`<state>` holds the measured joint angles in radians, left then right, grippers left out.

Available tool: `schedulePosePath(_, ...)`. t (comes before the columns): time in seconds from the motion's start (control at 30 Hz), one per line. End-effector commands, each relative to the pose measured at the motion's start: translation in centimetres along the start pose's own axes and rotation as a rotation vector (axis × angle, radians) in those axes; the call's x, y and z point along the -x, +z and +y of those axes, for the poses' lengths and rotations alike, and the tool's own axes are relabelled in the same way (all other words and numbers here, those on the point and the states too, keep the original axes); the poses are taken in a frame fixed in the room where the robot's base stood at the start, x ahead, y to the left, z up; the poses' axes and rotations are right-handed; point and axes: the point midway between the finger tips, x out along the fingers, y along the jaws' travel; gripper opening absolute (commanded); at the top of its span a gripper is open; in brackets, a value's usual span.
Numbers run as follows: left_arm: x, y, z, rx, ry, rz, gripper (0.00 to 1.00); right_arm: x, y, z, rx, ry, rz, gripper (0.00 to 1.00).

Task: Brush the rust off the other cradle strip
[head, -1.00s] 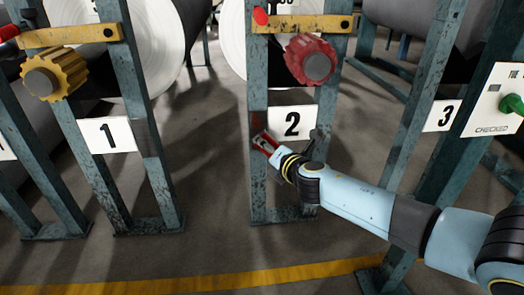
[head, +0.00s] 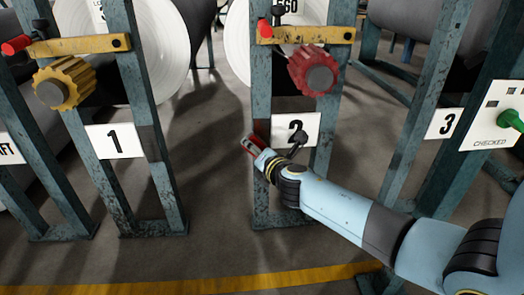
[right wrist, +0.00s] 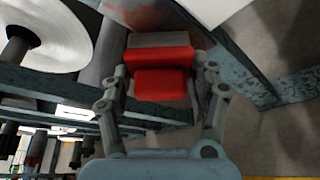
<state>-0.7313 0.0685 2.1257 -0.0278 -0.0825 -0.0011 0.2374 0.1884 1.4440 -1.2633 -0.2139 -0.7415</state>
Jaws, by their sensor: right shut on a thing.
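My right gripper (head: 257,150) is shut on a red brush-like block with a grey face (right wrist: 160,82). In the head view the red brush (head: 250,144) is at the left edge of stand 2's left post, below a brown rusty patch (head: 262,127). In the right wrist view the grey face points toward a rust-brown surface (right wrist: 150,17); I cannot tell whether they touch. A dark grey patch (head: 148,142) shows on stand 1's right post, beside plate 1. My left gripper is not in view.
Plates 1 (head: 114,140), 2 (head: 308,130) and 3 (head: 444,123) mark the blue-grey stands. A yellow knob (head: 72,78) and a red knob (head: 326,72) stick out. A "CHECKED" panel (head: 490,130) is at right. Floor between stands 1 and 2 is clear.

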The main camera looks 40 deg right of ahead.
Motion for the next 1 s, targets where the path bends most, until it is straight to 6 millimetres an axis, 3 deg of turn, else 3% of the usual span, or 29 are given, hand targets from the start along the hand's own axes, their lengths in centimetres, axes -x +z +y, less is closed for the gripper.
schedulePosePath(0.27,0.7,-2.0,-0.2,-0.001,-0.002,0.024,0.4,0.1,1.4,1.6,-0.001,0.004,-0.003,0.26)
schedulePosePath(0.8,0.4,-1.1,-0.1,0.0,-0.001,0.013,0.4,1.4,3.8,-1.3,0.004,0.0,-0.003,0.26)
schedulePosePath(1.0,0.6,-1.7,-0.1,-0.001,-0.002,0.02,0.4,1.6,4.3,-0.9,0.0,0.003,-0.005,0.26)
